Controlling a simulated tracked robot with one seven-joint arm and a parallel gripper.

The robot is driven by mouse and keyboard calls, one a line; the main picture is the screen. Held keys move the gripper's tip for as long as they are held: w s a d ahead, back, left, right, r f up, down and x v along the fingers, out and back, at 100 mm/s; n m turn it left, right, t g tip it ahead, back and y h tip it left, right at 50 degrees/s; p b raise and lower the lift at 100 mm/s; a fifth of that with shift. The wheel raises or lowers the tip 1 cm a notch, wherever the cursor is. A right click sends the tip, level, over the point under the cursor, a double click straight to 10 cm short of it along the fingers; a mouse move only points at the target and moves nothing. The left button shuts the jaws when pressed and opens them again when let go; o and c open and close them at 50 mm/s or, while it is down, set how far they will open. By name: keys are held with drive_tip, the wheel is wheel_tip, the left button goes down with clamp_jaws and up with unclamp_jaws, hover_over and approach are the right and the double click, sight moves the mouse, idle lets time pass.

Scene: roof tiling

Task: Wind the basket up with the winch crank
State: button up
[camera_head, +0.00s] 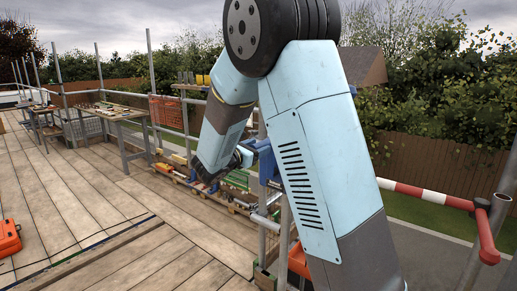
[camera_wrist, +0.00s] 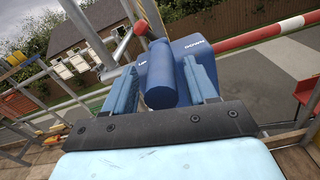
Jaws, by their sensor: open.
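The blue winch (camera_wrist: 192,48), with lettering that includes "DOWN", stands just beyond my gripper (camera_wrist: 161,70) in the wrist view. A blue cylinder (camera_wrist: 160,82), apparently the crank grip, lies between my two open blue fingers. There is a visible gap on its right; whether the left finger touches it is unclear. In the head view the winch (camera_head: 266,160) is partly hidden by my arm, and my gripper (camera_head: 246,156) is beside it. The basket is not clearly identifiable; an orange piece (camera_head: 298,262) shows low behind my arm.
A red and white rail (camera_head: 425,194) runs right of the winch, with scaffold posts (camera_head: 500,205) near it. Workbenches (camera_head: 110,110) stand at the back left. An orange case (camera_head: 9,238) lies at the left edge. The plank deck (camera_head: 100,200) is mostly clear.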

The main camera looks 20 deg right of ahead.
clamp_jaws()
idle(0.4)
drive_tip(key=shift+r, duration=0.1)
